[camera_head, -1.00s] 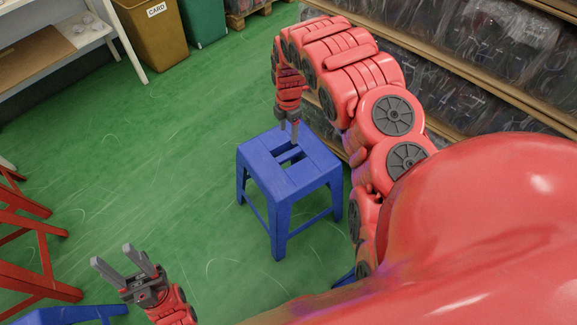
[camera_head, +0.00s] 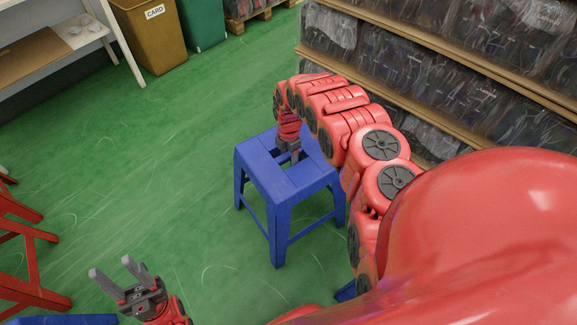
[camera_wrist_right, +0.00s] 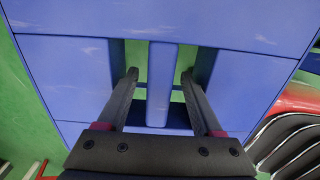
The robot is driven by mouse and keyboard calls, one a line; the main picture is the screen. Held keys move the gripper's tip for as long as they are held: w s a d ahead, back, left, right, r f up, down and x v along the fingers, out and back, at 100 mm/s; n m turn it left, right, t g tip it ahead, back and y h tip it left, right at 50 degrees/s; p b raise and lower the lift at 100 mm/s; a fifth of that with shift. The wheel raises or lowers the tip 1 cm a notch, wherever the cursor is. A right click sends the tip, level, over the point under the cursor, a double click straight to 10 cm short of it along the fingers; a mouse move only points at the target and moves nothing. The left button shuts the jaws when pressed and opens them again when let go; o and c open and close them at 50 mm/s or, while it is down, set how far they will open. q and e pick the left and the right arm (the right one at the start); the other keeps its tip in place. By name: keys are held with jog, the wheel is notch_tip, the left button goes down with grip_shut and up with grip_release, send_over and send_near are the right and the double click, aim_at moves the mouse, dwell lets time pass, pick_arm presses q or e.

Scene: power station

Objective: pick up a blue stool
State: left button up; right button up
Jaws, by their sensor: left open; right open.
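The blue stool (camera_head: 275,182) stands upright on the green floor in the middle of the head view. Its seat has two slots with a narrow bar between them. My right gripper (camera_head: 295,158) points down at the seat opening. In the right wrist view, my right gripper's open fingers (camera_wrist_right: 159,74) reach to the slots, one on each side of the central bar (camera_wrist_right: 161,90), with gaps left beside the bar. The head view hides the fingertips. My left gripper (camera_head: 113,268) is open and empty at the lower left, away from this stool.
Shelves with wrapped dark goods (camera_head: 440,80) stand behind and right of the stool. A red wooden frame (camera_head: 30,255) is at the left edge. Part of another blue object (camera_head: 65,320) shows at the bottom left. Brown (camera_head: 152,40) and green bins stand at the back. Open floor lies left.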

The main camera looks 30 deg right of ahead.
notch_tip(320, 180, down, 2)
jog(key=shift+a+f, duration=0.1)
jog(key=shift+f, duration=0.15)
jog(key=shift+r, duration=0.1)
grip_shut()
dwell(1.1)
